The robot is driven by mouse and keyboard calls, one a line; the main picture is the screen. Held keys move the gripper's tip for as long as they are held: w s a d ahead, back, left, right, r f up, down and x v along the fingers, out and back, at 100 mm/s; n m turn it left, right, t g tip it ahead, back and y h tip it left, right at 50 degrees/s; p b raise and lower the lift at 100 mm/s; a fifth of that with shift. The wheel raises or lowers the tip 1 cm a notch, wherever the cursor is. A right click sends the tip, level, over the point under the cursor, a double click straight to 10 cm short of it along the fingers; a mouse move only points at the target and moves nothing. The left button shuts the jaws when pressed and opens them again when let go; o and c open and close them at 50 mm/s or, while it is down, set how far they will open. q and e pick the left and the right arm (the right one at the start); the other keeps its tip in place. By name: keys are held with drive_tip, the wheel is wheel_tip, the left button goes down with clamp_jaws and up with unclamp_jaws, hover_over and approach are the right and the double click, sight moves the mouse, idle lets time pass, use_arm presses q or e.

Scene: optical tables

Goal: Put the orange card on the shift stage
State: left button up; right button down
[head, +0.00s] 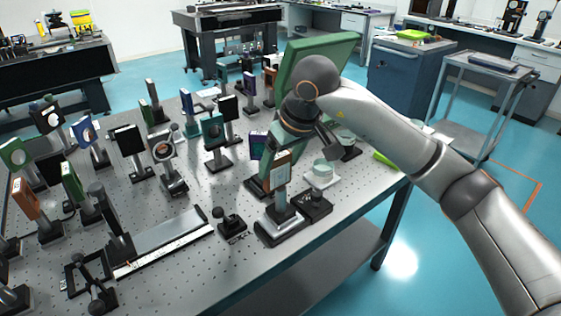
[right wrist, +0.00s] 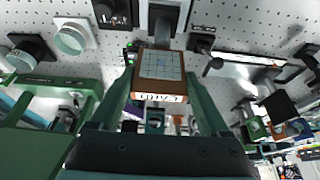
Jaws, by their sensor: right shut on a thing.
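The orange card (head: 281,171) is upright on a short post, and its orange frame and pale gridded face show in the right wrist view (right wrist: 160,66). My right gripper (right wrist: 162,88) is shut on the card, with a green finger along each side. Below the card's post is a low dark base with a grey block (head: 280,228), which looks like the shift stage. The post lines up with it, but I cannot tell whether the card's foot rests on it or hangs just above. My left gripper is not in view.
A black mount (head: 314,205) stands close right of the base, with a white round part (head: 321,173) behind it. A small black knob mount (head: 230,222) is to the left. A long rail (head: 165,240) lies further left. Several upright optics crowd the table's left and back.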

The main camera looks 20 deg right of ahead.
drive_tip(key=shift+f, duration=0.15)
unclamp_jaws()
drive_tip(key=shift+r, duration=0.25)
drive_tip(key=v, duration=1.2)
drive_tip(key=shift+f, duration=0.1)
